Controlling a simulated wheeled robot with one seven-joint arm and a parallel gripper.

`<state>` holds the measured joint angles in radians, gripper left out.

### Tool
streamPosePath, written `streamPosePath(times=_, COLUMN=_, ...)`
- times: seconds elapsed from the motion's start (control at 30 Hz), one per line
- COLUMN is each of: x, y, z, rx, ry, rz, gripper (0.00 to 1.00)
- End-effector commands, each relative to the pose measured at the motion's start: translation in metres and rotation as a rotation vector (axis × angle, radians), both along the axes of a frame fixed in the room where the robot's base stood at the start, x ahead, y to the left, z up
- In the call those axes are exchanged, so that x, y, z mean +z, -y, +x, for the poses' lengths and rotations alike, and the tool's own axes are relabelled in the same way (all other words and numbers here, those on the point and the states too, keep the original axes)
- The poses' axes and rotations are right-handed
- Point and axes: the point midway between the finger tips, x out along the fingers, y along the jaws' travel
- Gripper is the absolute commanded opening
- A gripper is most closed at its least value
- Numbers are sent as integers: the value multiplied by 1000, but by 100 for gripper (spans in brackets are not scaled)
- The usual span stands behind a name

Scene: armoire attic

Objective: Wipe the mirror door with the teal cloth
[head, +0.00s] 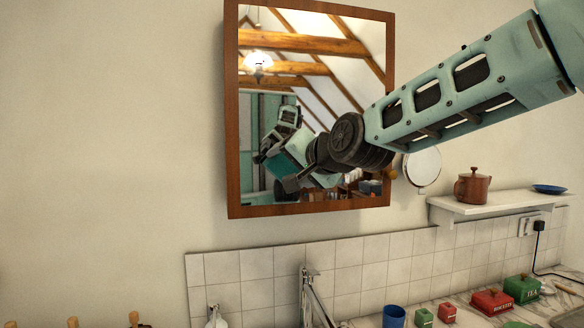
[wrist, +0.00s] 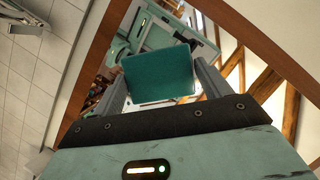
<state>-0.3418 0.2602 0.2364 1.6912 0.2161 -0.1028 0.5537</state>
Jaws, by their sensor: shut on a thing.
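The mirror door (head: 300,75), in a brown wooden frame, hangs on the wall in the head view. It reflects roof beams, a lamp and parts of my arm. My gripper (wrist: 161,80) is shut on the teal cloth (wrist: 158,72), a flat rectangular pad between its two fingers in the wrist view. The cloth faces the lower part of the glass. I cannot tell whether it touches the glass. In the head view a teal patch shows near the lower left of the mirror, partly hidden and mixed with reflections.
A round mirror (head: 422,167) is on the wall to the right. A white shelf (head: 480,208) holds a brown pot (head: 473,185) and a blue dish (head: 549,188). Below are a tap (head: 308,285), a blue cup (head: 394,317) and red and green boxes. The wall at left is bare.

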Motion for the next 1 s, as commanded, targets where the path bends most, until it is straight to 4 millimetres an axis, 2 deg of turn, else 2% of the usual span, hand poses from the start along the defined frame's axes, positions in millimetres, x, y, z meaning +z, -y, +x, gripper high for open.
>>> streamPosePath(times=0.43, x=0, y=0, z=1, rx=0, ry=0, rz=0, gripper=58)
streamPosePath(times=1.0, x=0, y=-3, z=11, rx=0, ry=-1, rz=1, gripper=58)
